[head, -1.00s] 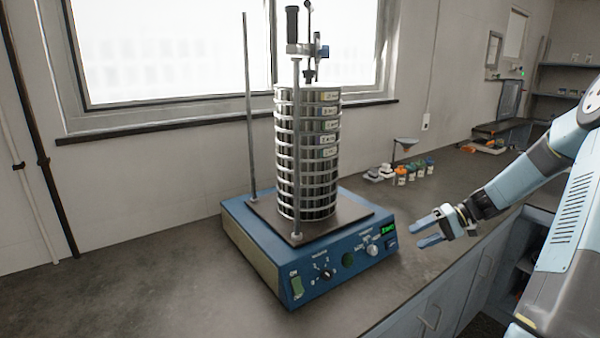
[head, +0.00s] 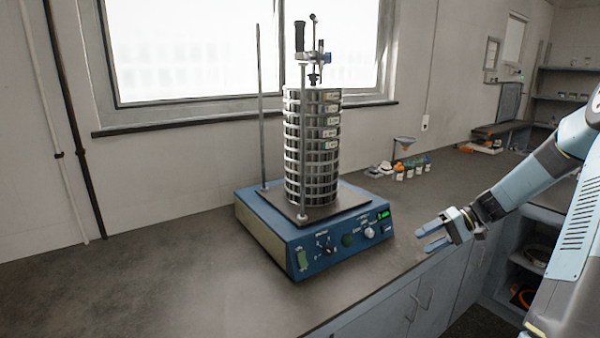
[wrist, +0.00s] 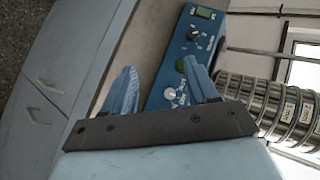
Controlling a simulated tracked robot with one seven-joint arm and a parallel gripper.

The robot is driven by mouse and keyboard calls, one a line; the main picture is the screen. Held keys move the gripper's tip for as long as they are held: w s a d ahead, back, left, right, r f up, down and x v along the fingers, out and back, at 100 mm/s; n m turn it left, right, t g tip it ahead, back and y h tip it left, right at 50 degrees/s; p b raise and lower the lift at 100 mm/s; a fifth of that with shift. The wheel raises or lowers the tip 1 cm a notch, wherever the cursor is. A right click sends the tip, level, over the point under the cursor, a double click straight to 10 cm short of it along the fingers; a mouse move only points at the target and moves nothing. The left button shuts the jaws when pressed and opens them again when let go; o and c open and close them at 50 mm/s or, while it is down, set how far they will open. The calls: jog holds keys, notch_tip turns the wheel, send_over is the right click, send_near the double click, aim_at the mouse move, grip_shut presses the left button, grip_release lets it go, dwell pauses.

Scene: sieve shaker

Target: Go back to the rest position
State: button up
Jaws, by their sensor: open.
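My gripper (head: 434,236) is open and empty, held out over the front edge of the bench to the right of the sieve shaker. The blue sieve shaker base (head: 283,245) stands on the bench, with knobs and a lit green display on its front. A tall stack of metal sieves (head: 312,150) stands upright on its plate between two rods, under a clamp (head: 313,57). In the wrist view the two blue fingers (wrist: 162,92) are apart, with the shaker's control panel (wrist: 185,60) beyond them and the sieve stack (wrist: 270,105) at the right.
Grey cabinets (head: 385,313) are below the bench edge. The bench top (head: 150,285) left of the shaker is clear.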

jog(key=s+a+r+h, duration=0.8)
jog(key=s+a+r, duration=0.3)
jog(key=s+r, duration=0.15)
jog(key=s+a+r+t+h, duration=0.1)
jog(key=s+r, duration=0.3)
jog(key=s, duration=0.4)
jog(key=s+a+r+t+h, duration=0.1)
jog(key=s+r+t, duration=0.3)
jog(key=s, duration=0.4)
jog(key=shift+s+a+r+h, duration=0.35)
jog(key=shift+r+h, duration=0.15)
jog(key=shift+h, duration=0.1)
jog(key=shift+c, duration=0.3)
dwell(0.6)
